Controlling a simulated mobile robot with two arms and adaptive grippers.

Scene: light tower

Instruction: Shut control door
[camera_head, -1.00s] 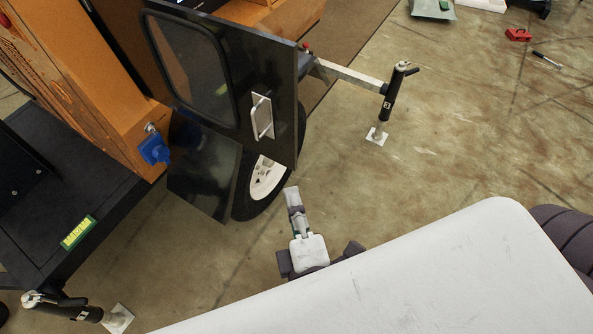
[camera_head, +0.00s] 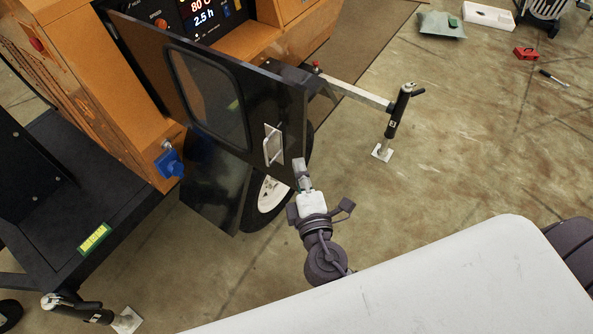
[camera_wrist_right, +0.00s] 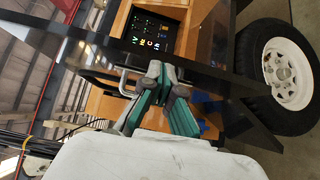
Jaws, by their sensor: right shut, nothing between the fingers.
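The control door (camera_head: 232,105) is a black panel with a window and a pale handle (camera_head: 273,145). In the head view it stands swung out from the orange light tower cabinet (camera_head: 95,95), with the lit control panel (camera_head: 205,18) showing behind its top edge. My right gripper (camera_head: 300,168) is shut and empty, just right of the handle near the door's lower right edge. In the right wrist view the closed fingers (camera_wrist_right: 160,80) appear close to the handle (camera_wrist_right: 127,82); I cannot tell whether they touch the door. My left gripper is out of view.
A wheel (camera_head: 270,195) sits below the door. An outrigger with a black jack (camera_head: 397,115) stands to the right, and another jack (camera_head: 80,308) at lower left. A blue socket (camera_head: 170,163) juts from the cabinet.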

